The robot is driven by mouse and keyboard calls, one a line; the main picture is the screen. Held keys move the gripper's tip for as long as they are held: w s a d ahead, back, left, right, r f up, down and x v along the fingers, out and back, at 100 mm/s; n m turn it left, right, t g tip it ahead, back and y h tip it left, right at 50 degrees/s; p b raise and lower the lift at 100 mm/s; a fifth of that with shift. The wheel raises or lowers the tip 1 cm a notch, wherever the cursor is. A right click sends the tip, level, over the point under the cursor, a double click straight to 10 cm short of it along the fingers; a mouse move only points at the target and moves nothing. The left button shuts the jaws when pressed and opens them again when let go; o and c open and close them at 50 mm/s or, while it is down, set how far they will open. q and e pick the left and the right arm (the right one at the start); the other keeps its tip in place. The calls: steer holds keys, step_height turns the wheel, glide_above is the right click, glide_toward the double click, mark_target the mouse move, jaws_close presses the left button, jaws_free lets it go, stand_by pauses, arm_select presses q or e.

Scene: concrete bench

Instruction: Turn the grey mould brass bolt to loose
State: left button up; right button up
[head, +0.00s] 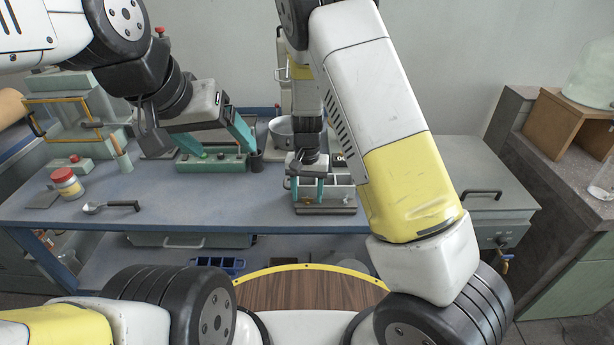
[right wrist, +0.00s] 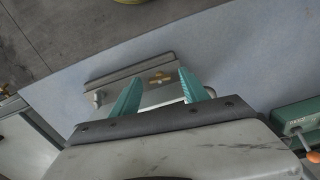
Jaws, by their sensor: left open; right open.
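The grey mould (head: 342,193) sits on the blue bench near its middle, under my right gripper. In the right wrist view the mould's long grey edge (right wrist: 128,70) shows beyond the fingers. The brass bolt (right wrist: 159,78) shows there as a small gold piece on the mould. My right gripper (head: 308,195) points down at the mould, and its teal fingers (right wrist: 160,76) are apart with the bolt between their tips in the picture. I cannot tell whether they touch it.
A metal pot (head: 283,130) is behind. A red-lidded jar (head: 67,183) and a black-handled spoon (head: 108,207) lie to the left. A lidded grey-green box (head: 490,180) is at right. The bench front is mostly clear.

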mark_target(307, 198)
jaws_close()
steer(key=shift+n, duration=0.8)
jaws_free()
steer(key=shift+r, duration=3.9)
